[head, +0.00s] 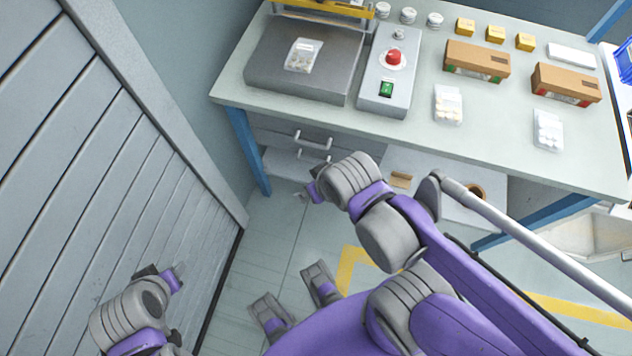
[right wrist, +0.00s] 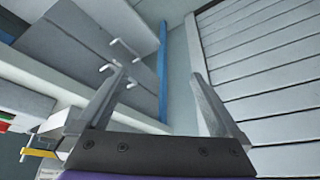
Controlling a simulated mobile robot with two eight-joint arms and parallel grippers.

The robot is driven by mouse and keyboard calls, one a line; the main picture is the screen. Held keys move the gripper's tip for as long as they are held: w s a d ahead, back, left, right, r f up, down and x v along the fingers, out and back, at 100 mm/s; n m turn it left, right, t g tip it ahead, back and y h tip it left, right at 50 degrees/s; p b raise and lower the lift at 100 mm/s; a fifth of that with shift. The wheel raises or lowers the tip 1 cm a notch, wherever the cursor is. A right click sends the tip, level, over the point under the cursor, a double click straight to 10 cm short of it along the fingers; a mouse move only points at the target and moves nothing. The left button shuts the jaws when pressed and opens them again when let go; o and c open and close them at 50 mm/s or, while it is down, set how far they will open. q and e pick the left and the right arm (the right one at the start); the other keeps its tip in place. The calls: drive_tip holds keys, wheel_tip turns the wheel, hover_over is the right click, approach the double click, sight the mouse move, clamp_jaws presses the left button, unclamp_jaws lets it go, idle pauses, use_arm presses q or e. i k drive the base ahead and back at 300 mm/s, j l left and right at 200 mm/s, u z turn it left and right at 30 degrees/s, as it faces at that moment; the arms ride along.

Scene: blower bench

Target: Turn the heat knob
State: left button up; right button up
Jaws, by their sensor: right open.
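The grey control box (head: 377,95) stands on the bench, right of the dark sealer plate. A small grey knob (head: 398,35) sits at its far end, above a red button (head: 393,57) and a green switch (head: 386,89). No label is readable on the knob. My right arm reaches in from the right and ends low in front of the bench, well short of the box. In the right wrist view my right gripper (right wrist: 158,76) is open and empty, its fingers apart. My left gripper (head: 168,284) is at the lower left by the slatted wall; its fingers are unclear.
The dark sealer plate (head: 300,62) carries a small clear bag (head: 303,55). Cartons (head: 476,61), small yellow boxes, round tins and bags stand on the bench. Drawer handles (head: 312,140) and a blue leg (head: 249,150) are below its front edge. The slatted wall (head: 80,160) bounds the left.

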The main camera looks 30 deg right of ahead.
sight(393, 57)
drive_tip(key=z, duration=1.75)
